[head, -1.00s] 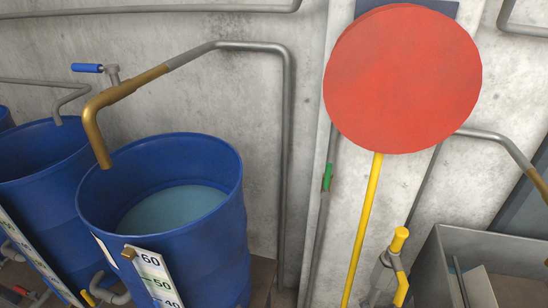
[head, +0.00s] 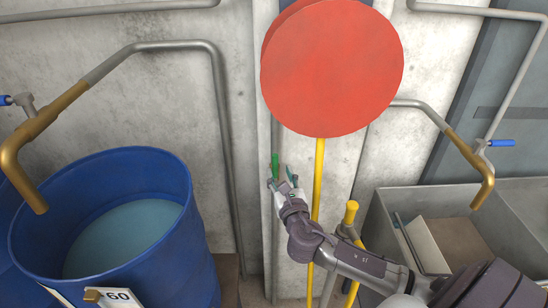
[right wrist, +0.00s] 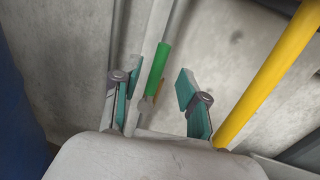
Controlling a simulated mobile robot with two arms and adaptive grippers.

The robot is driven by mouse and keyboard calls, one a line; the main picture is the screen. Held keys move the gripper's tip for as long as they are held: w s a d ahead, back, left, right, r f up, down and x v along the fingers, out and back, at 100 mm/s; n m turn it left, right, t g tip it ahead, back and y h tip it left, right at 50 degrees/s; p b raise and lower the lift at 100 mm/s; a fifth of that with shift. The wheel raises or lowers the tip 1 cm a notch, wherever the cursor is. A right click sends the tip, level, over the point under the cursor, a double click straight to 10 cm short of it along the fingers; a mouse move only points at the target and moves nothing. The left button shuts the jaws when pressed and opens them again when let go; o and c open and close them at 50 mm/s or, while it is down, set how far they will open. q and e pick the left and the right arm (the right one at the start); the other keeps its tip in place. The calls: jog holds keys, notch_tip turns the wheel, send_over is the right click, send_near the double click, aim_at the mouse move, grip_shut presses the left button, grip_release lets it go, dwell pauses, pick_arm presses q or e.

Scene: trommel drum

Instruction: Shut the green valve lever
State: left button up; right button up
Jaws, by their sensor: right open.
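The green valve lever (head: 275,165) sits on a thin grey vertical pipe against the wall, behind the yellow pole. In the right wrist view the green lever (right wrist: 158,68) stands nearly upright, along the pipe. My right gripper (head: 283,178) has reached the lever's area in the head view. In the right wrist view its teal fingers (right wrist: 154,90) are apart, with the lever showing between them. The lever is nearer the left finger, and I cannot tell whether anything touches. My left gripper is not in view.
A red disc (head: 332,68) on a yellow pole (head: 318,180) stands just right of the lever. A blue barrel (head: 165,235) of liquid is at left. A grey basin (head: 384,215) is at right, below a brass spout (head: 483,188). A blue-handled valve (head: 502,143) is beside the spout.

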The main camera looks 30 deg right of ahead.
aim_at(276, 163)
jog(key=p+x, duration=0.1)
jog(key=x, duration=0.5)
jog(key=shift+w+d, duration=0.1)
jog(key=shift+w, duration=0.1)
grip_shut()
